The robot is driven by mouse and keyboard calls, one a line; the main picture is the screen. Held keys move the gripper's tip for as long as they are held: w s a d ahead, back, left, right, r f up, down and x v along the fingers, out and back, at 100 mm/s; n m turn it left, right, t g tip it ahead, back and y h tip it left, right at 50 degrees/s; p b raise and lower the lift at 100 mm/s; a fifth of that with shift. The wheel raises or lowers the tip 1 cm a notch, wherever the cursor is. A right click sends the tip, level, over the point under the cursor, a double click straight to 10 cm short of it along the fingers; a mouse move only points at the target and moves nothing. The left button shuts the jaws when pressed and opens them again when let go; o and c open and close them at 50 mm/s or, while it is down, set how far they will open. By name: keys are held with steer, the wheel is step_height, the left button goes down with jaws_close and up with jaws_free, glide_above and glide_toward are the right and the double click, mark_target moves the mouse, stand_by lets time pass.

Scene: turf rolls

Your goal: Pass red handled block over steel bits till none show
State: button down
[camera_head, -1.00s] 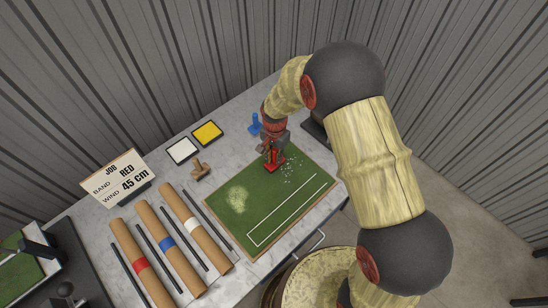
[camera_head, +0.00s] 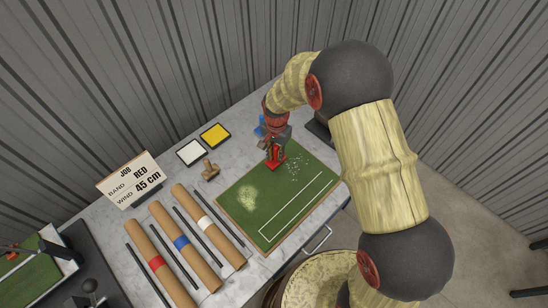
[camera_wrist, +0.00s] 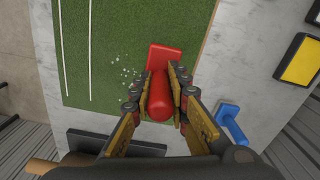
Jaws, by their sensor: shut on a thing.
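The red handled block (camera_wrist: 163,58) lies at the edge of the green turf board, and its handle points toward my gripper in the wrist view. My gripper (camera_wrist: 162,88) is shut on that handle, one finger on each side. In the head view my gripper (camera_head: 274,150) holds the red block (camera_head: 277,162) at the board's upper part. Small pale steel bits (camera_wrist: 125,72) are scattered on the turf just left of the block; they also show in the head view (camera_head: 294,167). Whether the block touches the turf is hard to tell.
The turf board (camera_head: 275,205) has a white outlined strip and a pale yellowish patch (camera_head: 247,197). A blue handled block (camera_wrist: 230,120) lies right of my gripper. White and yellow pads, a brown handled block (camera_head: 210,169), banded rolls and a job sign (camera_head: 131,179) stand leftward.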

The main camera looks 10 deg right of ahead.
steer(key=shift+r+p, duration=0.55)
steer(key=shift+r, duration=0.8)
